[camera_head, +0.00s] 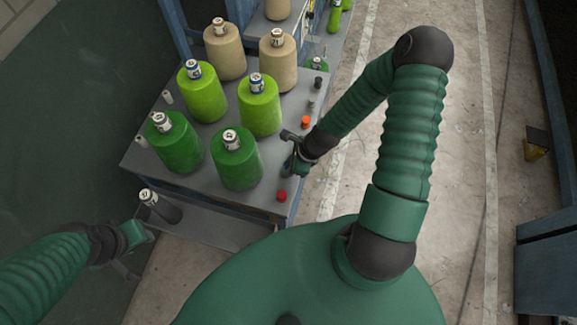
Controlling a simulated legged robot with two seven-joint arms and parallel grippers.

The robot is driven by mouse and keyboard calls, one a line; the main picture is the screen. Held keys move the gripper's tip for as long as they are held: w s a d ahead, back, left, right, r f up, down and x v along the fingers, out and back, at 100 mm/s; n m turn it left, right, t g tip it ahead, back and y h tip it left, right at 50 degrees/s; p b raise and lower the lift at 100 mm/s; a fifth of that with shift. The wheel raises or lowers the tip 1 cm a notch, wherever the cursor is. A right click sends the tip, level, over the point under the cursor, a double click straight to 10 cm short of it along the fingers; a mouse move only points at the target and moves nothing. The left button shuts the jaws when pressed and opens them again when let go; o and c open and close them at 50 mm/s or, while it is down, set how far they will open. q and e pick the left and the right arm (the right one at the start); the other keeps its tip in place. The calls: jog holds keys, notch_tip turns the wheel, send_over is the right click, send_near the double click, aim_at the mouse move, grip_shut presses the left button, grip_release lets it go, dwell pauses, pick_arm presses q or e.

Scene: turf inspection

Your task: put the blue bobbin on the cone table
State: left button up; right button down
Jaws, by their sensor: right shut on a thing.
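The cone table (208,195) is a grey table top holding large yarn cones, with a row of small bobbins along its right edge. My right gripper (291,158) is at that right edge, between the orange and red bobbins. It is shut on a small dark bluish bobbin (287,169), which I take to be the blue bobbin; the jaws partly hide it. I cannot tell whether the bobbin touches the table top. My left gripper (138,251) is at lower left, off the table's front left, with its fingers apart and nothing seen between them.
Green cones (236,162) and beige cones (277,62) fill the table's middle and back. An orange bobbin (306,122), a red bobbin (281,196) and a black bobbin (318,83) stand along the right edge. A dark cone (163,208) stands lower, near my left gripper.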

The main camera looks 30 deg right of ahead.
jog(key=c, duration=1.5)
grip_release()
jog(key=o, duration=0.4)
jog(key=shift+d+f, duration=0.1)
jog(key=shift+d, duration=0.3)
jog(key=shift+a, duration=0.2)
